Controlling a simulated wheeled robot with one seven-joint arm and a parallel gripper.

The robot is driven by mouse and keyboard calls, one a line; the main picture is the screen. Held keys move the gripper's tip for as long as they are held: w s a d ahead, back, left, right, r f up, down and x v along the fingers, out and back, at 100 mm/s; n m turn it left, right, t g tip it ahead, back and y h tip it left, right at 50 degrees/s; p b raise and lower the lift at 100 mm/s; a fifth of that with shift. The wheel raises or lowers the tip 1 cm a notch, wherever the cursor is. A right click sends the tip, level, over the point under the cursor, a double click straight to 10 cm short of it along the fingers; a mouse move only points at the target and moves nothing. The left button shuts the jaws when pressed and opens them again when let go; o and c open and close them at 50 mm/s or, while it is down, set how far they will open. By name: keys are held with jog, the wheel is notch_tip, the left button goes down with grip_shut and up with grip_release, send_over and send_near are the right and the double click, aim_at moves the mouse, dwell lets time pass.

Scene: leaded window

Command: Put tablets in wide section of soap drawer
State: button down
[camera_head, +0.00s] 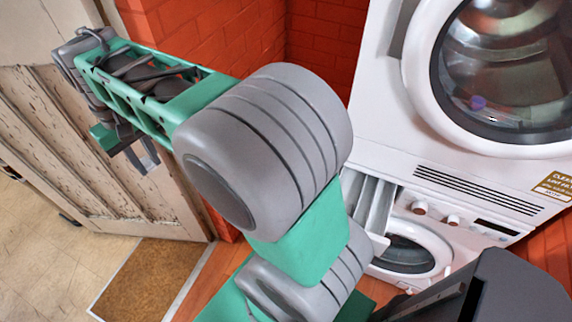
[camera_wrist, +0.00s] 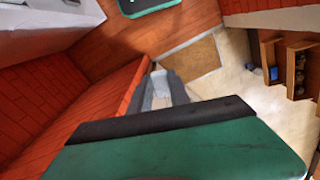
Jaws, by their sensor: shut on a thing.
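The soap drawer (camera_head: 372,212) is pulled out of the lower white washing machine (camera_head: 455,237), with pale dividers along it. Part of it is hidden behind my arm, and I cannot tell which section is wide. My gripper (camera_head: 148,158) is high at the left in front of the worn door, well away from the drawer. In the wrist view, my gripper (camera_wrist: 163,92) is shut on a small pale thing between its grey fingers. It is too small and blurred to tell whether it is a tablet. No other tablets can be made out.
A second white machine (camera_head: 385,110) with a round glass door stands above the washing machine. A worn panelled door (camera_head: 60,130) and a brown doormat (camera_head: 150,280) are at the left. Wooden shelves (camera_wrist: 291,75) show at the right of the wrist view. Red brick walls are behind.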

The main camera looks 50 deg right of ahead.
jog(key=s+d+f+m+p, duration=0.15)
jog(key=s+d+m, duration=0.25)
jog(key=d, duration=0.4)
jog(key=s+d+f+m+p, duration=0.1)
jog(key=s+d+f+m, duration=0.2)
jog(key=d, duration=0.6)
jog(key=s+d+f+m+p, duration=0.1)
jog(key=s+d+f+m, duration=0.25)
jog(key=d, duration=0.45)
jog(key=s+d+f+m+p, duration=0.1)
jog(key=s+d+f+m, duration=0.2)
jog(key=s, duration=0.6)
jog(key=s+d+f+m+p, duration=0.1)
jog(key=s+d+f+m, duration=0.1)
jog(key=s+m, duration=0.45)
jog(key=s+d+f+m+p, duration=0.1)
jog(key=s+d+f+m, duration=0.15)
jog(key=s, duration=0.75)
jog(key=shift+n, duration=0.35)
jog(key=f+b, duration=0.4)
jog(key=f, duration=0.1)
jog(key=shift+s+d+b, duration=0.1)
jog(key=shift+d+b, duration=0.25)
jog(key=shift+b, duration=0.05)
jog(key=c, duration=1.1)
grip_release()
jog(key=shift+c, duration=0.2)
notch_tip(320, 180, up, 8)
